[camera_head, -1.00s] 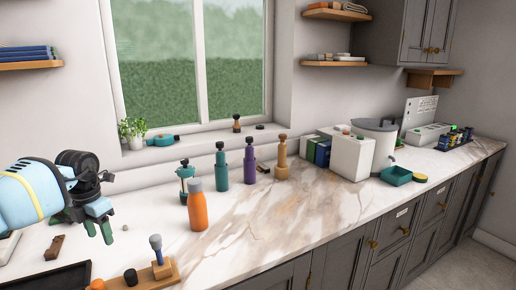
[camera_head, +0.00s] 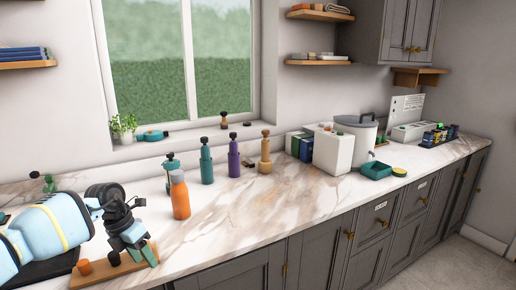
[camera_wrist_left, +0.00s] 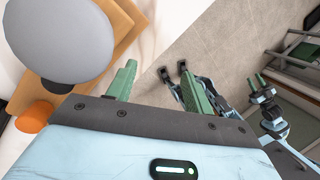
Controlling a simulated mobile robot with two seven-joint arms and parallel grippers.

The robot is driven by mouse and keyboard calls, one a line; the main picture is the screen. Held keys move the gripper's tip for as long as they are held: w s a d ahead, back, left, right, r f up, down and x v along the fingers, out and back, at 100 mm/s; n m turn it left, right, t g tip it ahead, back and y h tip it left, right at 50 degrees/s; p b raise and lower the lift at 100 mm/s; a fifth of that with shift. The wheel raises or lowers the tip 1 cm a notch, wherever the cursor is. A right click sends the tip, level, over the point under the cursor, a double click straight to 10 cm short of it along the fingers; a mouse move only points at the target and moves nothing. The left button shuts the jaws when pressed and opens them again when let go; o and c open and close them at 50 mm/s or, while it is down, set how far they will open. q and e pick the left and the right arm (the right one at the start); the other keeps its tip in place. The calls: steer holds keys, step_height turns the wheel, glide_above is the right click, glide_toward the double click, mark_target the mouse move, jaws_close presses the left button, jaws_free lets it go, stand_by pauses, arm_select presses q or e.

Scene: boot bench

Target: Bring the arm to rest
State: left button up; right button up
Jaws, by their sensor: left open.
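My left gripper (camera_head: 143,252) comes in from the left over the near counter edge, beside the wooden rack. Its green fingers are apart with nothing between them; in the left wrist view, the open fingers (camera_wrist_left: 158,85) show floor beyond. A grey round-topped piece (camera_wrist_left: 62,38) stands close beside the gripper in the left wrist view; the head view does not show it clearly. A second gripper (camera_wrist_left: 258,80), likely my right one, shows small at the right of the left wrist view; its opening is unclear. The right arm is outside the head view.
The wooden rack (camera_head: 92,278) holds an orange knob (camera_head: 84,267) and a dark knob (camera_head: 113,258). An orange bottle (camera_head: 180,198) stands behind the gripper, with teal (camera_head: 207,165), purple (camera_head: 234,160) and tan (camera_head: 265,153) bottles beyond. The marble counter's middle (camera_head: 255,205) is clear.

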arm_select(q)
steer(key=s+d+f+n+t+h, duration=0.2)
steer(key=s+d+n+h, duration=0.25)
steer(key=d, duration=0.55)
steer(key=s+d+f+n+t+h, duration=0.25)
steer(key=s+d+h, duration=0.2)
steer(key=d, duration=0.45)
steer(key=s+d+f+n+t+h, duration=0.25)
steer(key=s+d+n+h, duration=0.2)
steer(key=d, duration=0.55)
steer(key=s+a+f+n+t+y, duration=0.1)
steer(key=s+a+f+n+y, duration=0.6)
steer(key=s+a+f+n, duration=0.2)
steer(key=s+a+f+n+t+y, duration=0.1)
steer(key=s+a+f+n+y, duration=0.7)
steer(key=n, duration=1)
steer(key=s+a+f, duration=0.2)
steer(key=s, duration=0.2)
steer(key=shift+s+t, duration=0.3)
steer(key=shift+s, duration=0.1)
steer(key=shift+a+n, duration=0.2)
steer(key=shift+n, duration=0.15)
